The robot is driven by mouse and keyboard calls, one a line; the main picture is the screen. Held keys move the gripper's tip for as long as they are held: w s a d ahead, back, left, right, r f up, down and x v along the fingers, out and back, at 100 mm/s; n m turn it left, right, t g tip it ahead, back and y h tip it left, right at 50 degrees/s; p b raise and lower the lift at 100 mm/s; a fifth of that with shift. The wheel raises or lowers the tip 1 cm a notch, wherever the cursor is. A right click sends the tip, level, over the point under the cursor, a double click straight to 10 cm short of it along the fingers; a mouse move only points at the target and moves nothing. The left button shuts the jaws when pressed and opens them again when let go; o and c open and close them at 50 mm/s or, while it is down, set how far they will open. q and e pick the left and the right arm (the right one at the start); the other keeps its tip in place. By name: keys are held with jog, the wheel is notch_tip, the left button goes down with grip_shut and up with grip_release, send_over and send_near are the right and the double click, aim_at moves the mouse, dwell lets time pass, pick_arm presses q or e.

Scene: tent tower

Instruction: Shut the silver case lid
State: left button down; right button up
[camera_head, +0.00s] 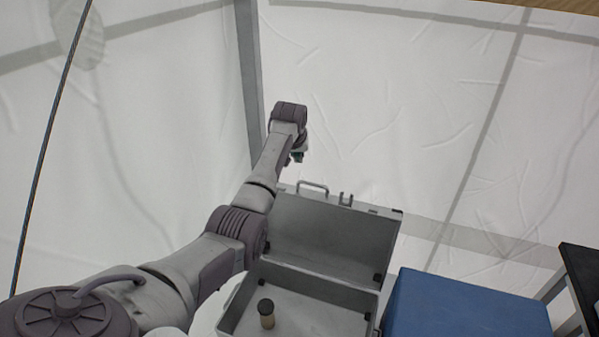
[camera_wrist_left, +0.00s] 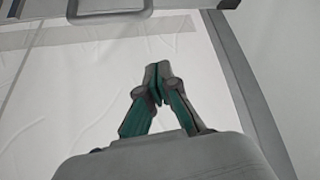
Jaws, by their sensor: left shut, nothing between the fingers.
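The silver case (camera_head: 300,310) stands open in the head view. Its lid (camera_head: 330,237) is raised and leans back, with a handle (camera_head: 313,187) and latches along its top edge. A small container with a dark cap (camera_head: 266,313) stands inside the case. My left arm reaches past the left side of the case, and its gripper (camera_head: 298,157) is above and behind the raised lid's left top corner, partly hidden by the wrist. In the left wrist view the left gripper (camera_wrist_left: 157,68) is shut and empty. The lid's edge and handle (camera_wrist_left: 105,8) show at the top there. My right gripper is not in view.
A blue box (camera_head: 465,305) stands right of the case. A dark-topped table (camera_head: 582,275) is at the far right. White tent walls (camera_head: 400,90) with grey poles (camera_head: 249,80) stand behind and to the left.

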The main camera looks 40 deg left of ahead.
pick_arm(q)
jog(key=f+p, duration=0.1)
jog(key=f, duration=0.2)
jog(key=f+p, duration=0.2)
jog(key=f, duration=0.1)
jog(key=shift+w+d+f, duration=0.1)
jog(key=shift+w, duration=0.1)
jog(key=shift+s+d+f, duration=0.15)
jog(key=shift+s+f, duration=0.1)
dwell(0.4)
